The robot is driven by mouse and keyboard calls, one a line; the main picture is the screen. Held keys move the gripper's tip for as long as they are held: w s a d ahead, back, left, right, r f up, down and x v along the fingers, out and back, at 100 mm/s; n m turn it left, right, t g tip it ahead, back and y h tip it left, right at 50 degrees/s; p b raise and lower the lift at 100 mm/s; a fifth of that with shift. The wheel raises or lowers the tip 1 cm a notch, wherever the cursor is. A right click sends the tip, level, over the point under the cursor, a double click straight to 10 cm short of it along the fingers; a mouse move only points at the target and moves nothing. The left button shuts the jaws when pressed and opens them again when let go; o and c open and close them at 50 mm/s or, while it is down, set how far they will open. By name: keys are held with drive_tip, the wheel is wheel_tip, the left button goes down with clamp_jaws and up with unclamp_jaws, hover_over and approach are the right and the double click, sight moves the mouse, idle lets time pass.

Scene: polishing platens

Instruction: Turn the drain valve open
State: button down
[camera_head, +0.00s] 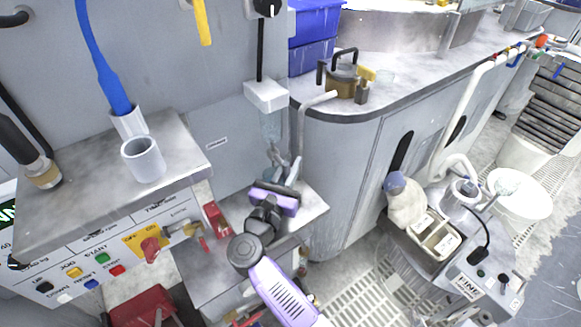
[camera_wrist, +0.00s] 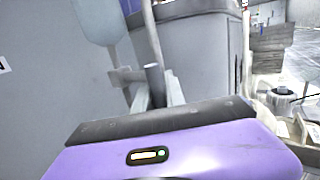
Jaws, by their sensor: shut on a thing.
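My gripper (camera_head: 285,166) is at the end of my purple and black arm, in front of the grey wall and just below a clear hanging container (camera_head: 271,127). In the wrist view my gripper (camera_wrist: 152,88) has its fingers close around a short dark grey upright piece (camera_wrist: 155,78), which I take to be the drain valve handle. The fingers are shut on it. The valve's body and how far the handle is turned are hidden or too small to tell. The container also shows in the wrist view (camera_wrist: 96,18), at the upper left.
A light grey curved pipe (camera_head: 301,125) stands just right of the container, beside the rounded grey cabinet (camera_head: 340,190). A control panel with colored buttons (camera_head: 110,255) and a white cup (camera_head: 143,160) on its top are at left. A red bin (camera_head: 143,305) stands on the floor.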

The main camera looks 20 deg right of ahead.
sight(285, 177)
drive_tip(key=c, duration=1.4)
unclamp_jaws()
drive_tip(key=shift+b+v, duration=0.35)
drive_tip(key=shift+v, duration=3.55)
